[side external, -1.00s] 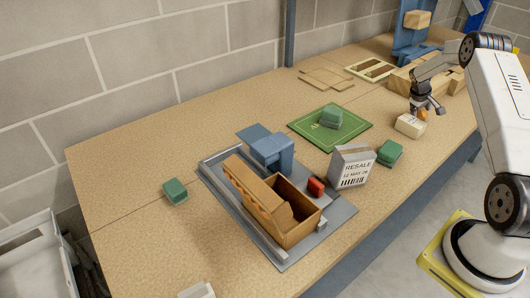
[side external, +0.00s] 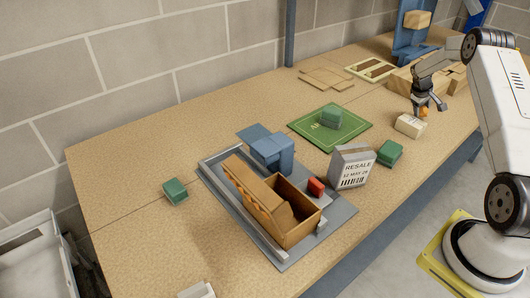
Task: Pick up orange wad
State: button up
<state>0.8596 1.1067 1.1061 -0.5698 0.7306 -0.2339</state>
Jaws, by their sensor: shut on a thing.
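The orange wad (side external: 424,112) is a small rounded orange lump at the right of the side external view. My gripper (side external: 424,108) points down over it, with its fingers shut on the wad. The wad is just behind and above a small cream box (side external: 410,125). The fingers partly hide it, and I cannot tell whether it touches the box or the table.
A RESALE-labelled box (side external: 352,167) and a green block (side external: 390,153) stand nearer. An open wooden box (side external: 300,228) sits on a grey tray (side external: 277,262). Wooden blocks (side external: 457,80) lie behind my gripper.

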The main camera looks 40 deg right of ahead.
jog(key=s+a+r, duration=0.9)
jog(key=a+r, duration=0.1)
jog(key=r, duration=0.1)
jog(key=shift+s+a+r, duration=0.2)
jog(key=shift+s+r, duration=0.05)
jog(key=shift+r, duration=0.05)
dwell(0.3)
dwell(1.1)
